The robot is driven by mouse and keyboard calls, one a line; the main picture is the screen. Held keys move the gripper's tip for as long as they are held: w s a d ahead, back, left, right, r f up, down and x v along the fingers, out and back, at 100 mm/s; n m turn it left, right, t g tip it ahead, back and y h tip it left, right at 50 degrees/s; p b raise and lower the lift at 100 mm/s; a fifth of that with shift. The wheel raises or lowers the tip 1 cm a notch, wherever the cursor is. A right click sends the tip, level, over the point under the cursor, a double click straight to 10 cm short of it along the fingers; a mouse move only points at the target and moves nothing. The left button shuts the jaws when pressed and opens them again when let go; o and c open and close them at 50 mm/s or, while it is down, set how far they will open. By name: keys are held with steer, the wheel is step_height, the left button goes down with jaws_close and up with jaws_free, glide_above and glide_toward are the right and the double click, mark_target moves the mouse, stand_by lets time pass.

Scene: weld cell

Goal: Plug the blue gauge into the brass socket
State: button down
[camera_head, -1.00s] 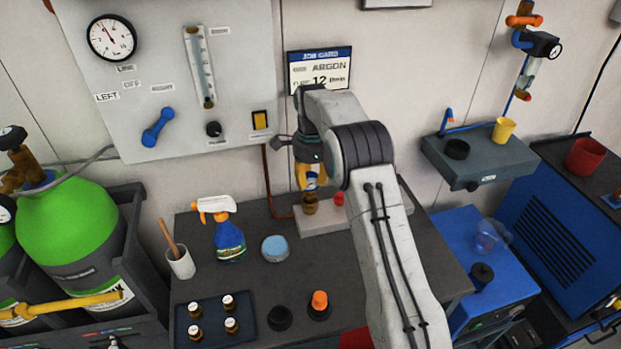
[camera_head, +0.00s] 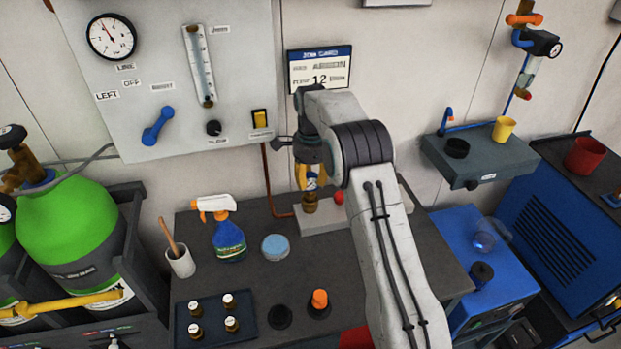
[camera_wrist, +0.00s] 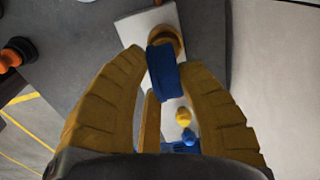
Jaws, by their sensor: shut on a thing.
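My gripper (camera_head: 311,172) is above the pale block at the back of the bench. In the wrist view its yellow fingers (camera_wrist: 167,95) are shut on the blue gauge (camera_wrist: 164,75). The brass socket (camera_head: 310,202) stands on the pale block (camera_head: 322,222). In the wrist view the socket (camera_wrist: 171,38) lies just beyond the gauge, which partly covers it. I cannot tell whether the gauge has entered the socket.
A red knob (camera_head: 339,198) is right of the socket. A spray bottle (camera_head: 228,238), a light-blue round tin (camera_head: 275,247), a cup with a stick (camera_head: 181,262) and a tray of small bottles (camera_head: 211,337) stand on the bench. An orange-topped part (camera_head: 319,300) is at the front.

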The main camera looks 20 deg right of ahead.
steer(key=shift+f, duration=0.3)
steer(key=c, duration=1.2)
jaws_free()
steer(key=shift+s+r+p, duration=0.15)
steer(key=shift+r+p, duration=3.3)
steer(key=shift+r, duration=2.05)
